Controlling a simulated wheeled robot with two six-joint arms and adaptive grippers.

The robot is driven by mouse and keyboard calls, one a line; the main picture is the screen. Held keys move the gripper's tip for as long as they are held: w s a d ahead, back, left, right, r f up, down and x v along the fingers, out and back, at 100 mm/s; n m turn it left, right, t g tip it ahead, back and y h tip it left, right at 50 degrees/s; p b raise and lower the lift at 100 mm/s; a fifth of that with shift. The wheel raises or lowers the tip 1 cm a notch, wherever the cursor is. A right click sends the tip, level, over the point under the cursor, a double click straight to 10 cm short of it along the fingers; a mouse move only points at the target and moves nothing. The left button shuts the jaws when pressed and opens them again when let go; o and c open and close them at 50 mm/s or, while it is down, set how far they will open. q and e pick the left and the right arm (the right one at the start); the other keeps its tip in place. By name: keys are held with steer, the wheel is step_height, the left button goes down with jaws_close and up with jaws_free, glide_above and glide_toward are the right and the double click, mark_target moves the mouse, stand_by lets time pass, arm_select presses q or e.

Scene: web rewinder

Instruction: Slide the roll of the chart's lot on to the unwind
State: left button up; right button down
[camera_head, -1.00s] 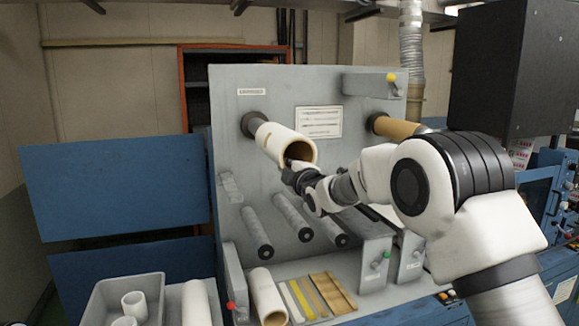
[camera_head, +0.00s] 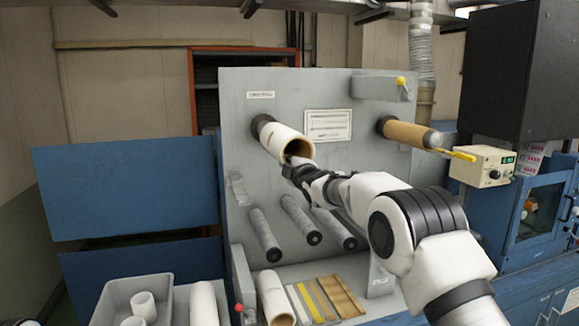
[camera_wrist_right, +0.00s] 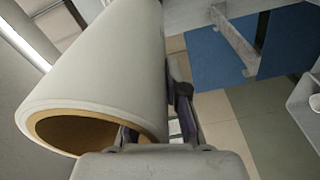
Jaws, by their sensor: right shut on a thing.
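A white roll (camera_head: 282,139) with a brown core is around the dark shaft (camera_head: 260,126) at the upper left of the grey panel. Its open end faces out, and a short dark part of the shaft shows behind it. My right gripper (camera_head: 298,166) is shut on the wall of this roll at the lower side of its open end. In the right wrist view the roll (camera_wrist_right: 100,70) fills the upper left, and my right gripper (camera_wrist_right: 156,122) has one finger inside the core and one outside. A printed chart (camera_head: 328,125) is on the panel, too small to read. My left gripper is out of view.
A brown core (camera_head: 405,132) is on the other shaft at right. Several rollers (camera_head: 300,218) stick out below. A grey bin (camera_head: 112,292) with white rolls, a long white roll (camera_head: 205,303) and another roll (camera_head: 273,297) beside yellow and brown strips lie low in front.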

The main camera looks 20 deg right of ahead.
steer(key=shift+w+r, duration=0.15)
steer(key=shift+w, duration=0.1)
steer(key=shift+f+b, duration=0.25)
steer(key=shift+b, duration=0.1)
steer(key=shift+s, duration=0.1)
stand_by(0.4)
steer(key=c, duration=1.1)
jaws_free()
steer(key=shift+f, duration=0.15)
steer(key=shift+s+f+b, duration=0.2)
steer(key=shift+s+b, duration=0.2)
steer(key=shift+b, duration=0.55)
steer(key=s+b, duration=0.3)
steer(key=b, duration=0.2)
steer(key=shift+s+r, duration=0.1)
steer(key=shift+s, duration=0.1)
steer(key=shift+s+d+r+b, duration=0.1)
steer(key=shift+s+b, duration=2)
steer(key=shift+s, duration=0.15)
steer(key=shift+s+d+r+b, duration=0.1)
steer(key=shift+s+b, duration=1.95)
steer(key=shift+s, duration=0.15)
